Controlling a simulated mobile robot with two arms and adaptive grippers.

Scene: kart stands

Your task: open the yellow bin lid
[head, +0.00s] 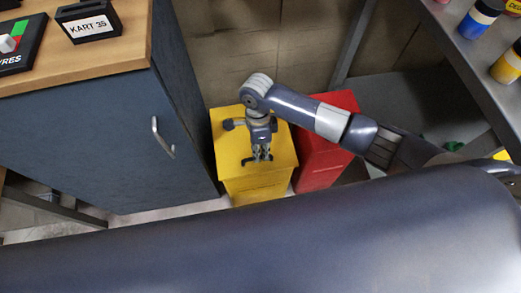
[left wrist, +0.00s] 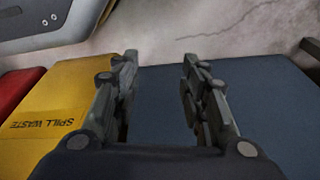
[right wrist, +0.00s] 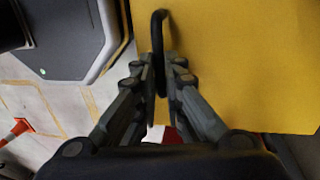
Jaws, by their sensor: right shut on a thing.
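The yellow bin (head: 234,160) stands on the floor, its flat yellow lid on top, and I see no gap under the lid. My right gripper (head: 260,154) reaches down over the lid's front part. In the right wrist view, my right gripper (right wrist: 162,75) is shut on the dark lid handle (right wrist: 158,28), which runs between its fingers beside the yellow lid (right wrist: 245,60). The left wrist view shows the bin's yellow side (left wrist: 75,95) with a SPILL WASTE label. My left gripper (left wrist: 160,60) is open and empty, in front of a blue surface.
A red bin (head: 322,150) stands right beside the yellow one. A blue cabinet (head: 90,140) with a metal handle and wooden top is close on the left. A grey shelf (head: 460,45) with paint jars is at upper right. A wall stands behind the bins.

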